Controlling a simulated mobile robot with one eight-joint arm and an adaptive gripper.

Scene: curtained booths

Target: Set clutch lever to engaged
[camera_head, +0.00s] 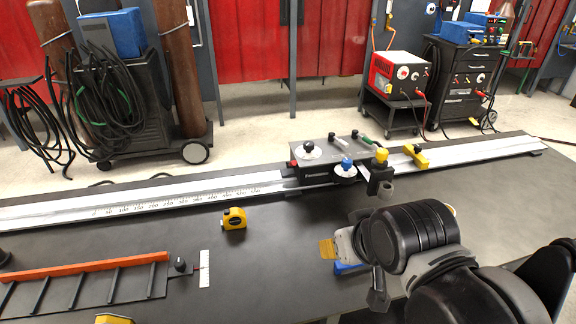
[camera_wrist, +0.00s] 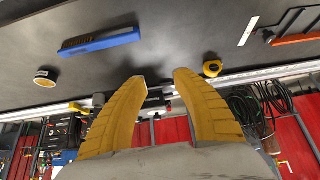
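A grey cutting carriage (camera_head: 312,160) sits on the long rail on the workbench. Its top has a dial (camera_head: 310,149), a pale-handled lever (camera_head: 338,146) and a green-handled lever (camera_head: 364,139). A blue knob (camera_head: 347,163) is on its near side, next to a yellow-topped torch holder (camera_head: 381,156). No label shows which lever is the clutch. My gripper (camera_head: 328,249) is over the bench, in front of the carriage and apart from it. The wrist view shows its two yellow fingers (camera_wrist: 160,77) apart and empty. The carriage is mostly hidden behind the fingers there.
A yellow tape measure (camera_head: 234,218) lies left of my gripper. A blue brush (camera_wrist: 100,41) and a round tape roll (camera_wrist: 46,77) lie on the bench. An orange-edged rack (camera_head: 95,267) is at front left. Bench between rack and gripper is mostly clear.

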